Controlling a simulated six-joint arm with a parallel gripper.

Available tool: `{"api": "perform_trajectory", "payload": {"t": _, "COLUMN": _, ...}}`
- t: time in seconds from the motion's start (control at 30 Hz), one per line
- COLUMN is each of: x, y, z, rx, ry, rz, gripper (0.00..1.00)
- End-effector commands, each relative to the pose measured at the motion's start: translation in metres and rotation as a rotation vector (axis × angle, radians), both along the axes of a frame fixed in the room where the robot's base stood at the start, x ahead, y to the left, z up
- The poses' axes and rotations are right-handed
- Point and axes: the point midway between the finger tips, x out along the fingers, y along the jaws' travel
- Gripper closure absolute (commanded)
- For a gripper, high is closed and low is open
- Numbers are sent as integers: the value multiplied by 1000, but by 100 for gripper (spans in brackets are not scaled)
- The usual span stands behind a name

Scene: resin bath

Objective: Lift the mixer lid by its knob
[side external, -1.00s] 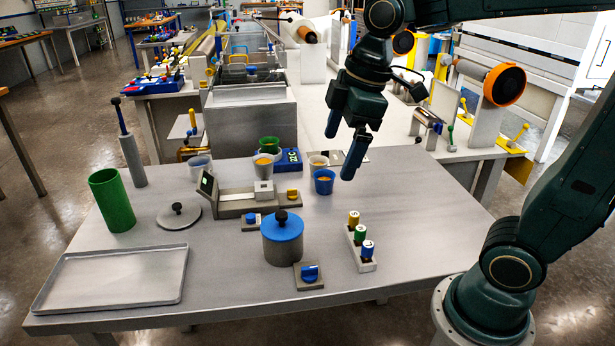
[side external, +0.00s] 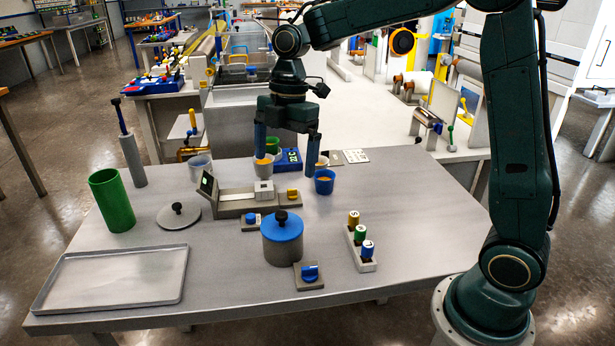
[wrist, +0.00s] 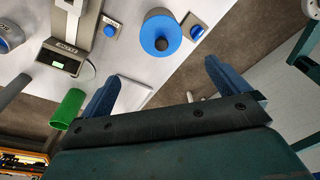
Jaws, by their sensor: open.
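The mixer (side external: 282,248) is a grey cylinder with a blue lid (side external: 270,230) and a black knob (side external: 281,216) on top. It stands on the front middle of the table, with its lid on. The wrist view shows the lid (wrist: 150,28) from above with the knob (wrist: 161,44) near its middle. My gripper (side external: 286,158) is open and empty. It points down above the back of the table, higher than the mixer and behind it, and touches nothing I can see. In the wrist view its two blue fingers are spread apart, with the mixer beyond them.
A blue-knobbed control block (side external: 309,275) stands close to the mixer. A rack with several capped vials (side external: 360,248) is to its right. A loose grey lid (side external: 179,215), a green cylinder (side external: 112,201) and an empty tray (side external: 113,277) are to the left. Cups, including a blue one (side external: 324,182), stand behind.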

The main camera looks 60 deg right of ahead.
Motion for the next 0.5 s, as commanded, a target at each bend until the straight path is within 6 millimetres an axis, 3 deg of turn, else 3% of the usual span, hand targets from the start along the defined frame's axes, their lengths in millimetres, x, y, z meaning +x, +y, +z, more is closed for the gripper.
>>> {"api": "perform_trajectory", "payload": {"t": 0.27, "x": -1, "y": 2, "z": -14, "rx": 1, "ry": 3, "rz": -4, "gripper": 0}}
{"api": "perform_trajectory", "payload": {"t": 0.5, "x": -1, "y": 8, "z": -48, "rx": 1, "ry": 4, "rz": -2, "gripper": 0}}
